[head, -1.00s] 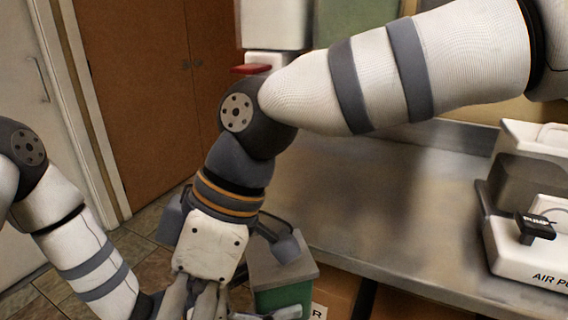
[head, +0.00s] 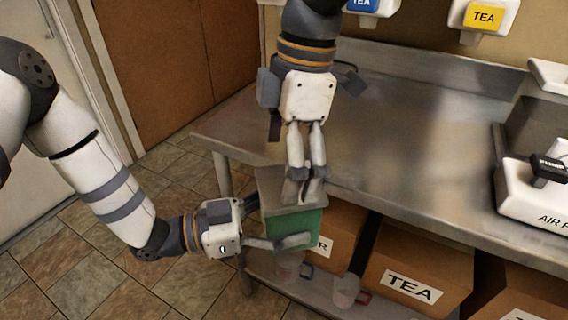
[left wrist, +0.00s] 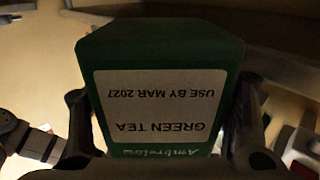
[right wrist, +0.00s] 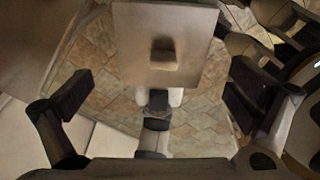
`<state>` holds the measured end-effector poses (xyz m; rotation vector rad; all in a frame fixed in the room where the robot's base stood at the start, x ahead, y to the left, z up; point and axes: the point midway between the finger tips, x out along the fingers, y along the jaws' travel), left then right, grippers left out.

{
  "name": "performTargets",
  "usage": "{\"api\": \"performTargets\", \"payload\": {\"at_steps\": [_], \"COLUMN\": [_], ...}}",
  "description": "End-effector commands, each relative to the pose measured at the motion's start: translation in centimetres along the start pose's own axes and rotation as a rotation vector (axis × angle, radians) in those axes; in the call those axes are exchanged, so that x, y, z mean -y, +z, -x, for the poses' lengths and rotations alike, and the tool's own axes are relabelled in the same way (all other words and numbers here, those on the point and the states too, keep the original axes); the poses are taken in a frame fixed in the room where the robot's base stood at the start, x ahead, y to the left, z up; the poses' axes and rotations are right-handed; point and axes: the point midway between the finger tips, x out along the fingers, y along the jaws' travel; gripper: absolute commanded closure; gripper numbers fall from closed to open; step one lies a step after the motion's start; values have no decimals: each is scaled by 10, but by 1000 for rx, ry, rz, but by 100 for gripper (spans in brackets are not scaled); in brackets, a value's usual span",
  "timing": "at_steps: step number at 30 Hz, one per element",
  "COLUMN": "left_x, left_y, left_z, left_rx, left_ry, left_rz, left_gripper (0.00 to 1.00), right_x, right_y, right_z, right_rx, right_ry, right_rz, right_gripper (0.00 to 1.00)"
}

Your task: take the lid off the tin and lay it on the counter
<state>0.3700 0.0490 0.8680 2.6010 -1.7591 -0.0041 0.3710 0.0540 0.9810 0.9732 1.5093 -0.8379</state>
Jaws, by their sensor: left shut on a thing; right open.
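The green tin (head: 290,228) is upright in front of the counter edge, and my left gripper (head: 283,222) is shut on its sides. Its white green tea label (left wrist: 158,100) shows upside down in the left wrist view. The grey square lid (head: 272,186) is on top of the tin. In the right wrist view the lid (right wrist: 135,25) has a small block knob (right wrist: 163,56) in its middle. My right gripper (head: 303,190) is open above the lid. Its fingers stand apart to either side below the knob in the right wrist view, not touching it. In the head view they partly hide the lid.
The steel counter (head: 400,150) has a wide clear top behind the tin. A white pump machine (head: 535,190) stands at its right. Tea dispensers (head: 485,18) hang at the back wall. Cardboard boxes (head: 410,265) fill the shelf below.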

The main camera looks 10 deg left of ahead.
Motion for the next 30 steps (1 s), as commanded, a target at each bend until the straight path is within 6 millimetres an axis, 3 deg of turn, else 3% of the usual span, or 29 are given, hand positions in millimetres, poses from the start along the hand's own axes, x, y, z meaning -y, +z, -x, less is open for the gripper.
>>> {"api": "performTargets", "payload": {"at_steps": [4, 12, 14, 25, 26, 30], "left_x": [0, 0, 0, -2, -2, -2], "left_y": [-1, -1, -1, -3, -4, -4], "left_z": [0, 0, 0, -1, -1, -2], "left_rx": [-1, -2, -1, -9, -11, -13], "left_ry": [0, 0, 0, 6, 7, 8], "left_rz": [-1, -1, -1, -3, -3, -4], "left_gripper": [80, 80, 80, 79, 80, 80], "right_x": [0, 0, 0, -1, -1, -1], "right_y": [0, 0, 0, 0, 0, 0], "right_z": [-14, -16, -16, -17, -17, -17], "right_rx": [0, 0, 0, 0, 0, 1], "right_ry": [0, 1, 1, 5, 5, 5], "right_rz": [0, -1, -1, 0, 0, 0], "right_gripper": [0, 0, 11, 95, 100, 100]}}
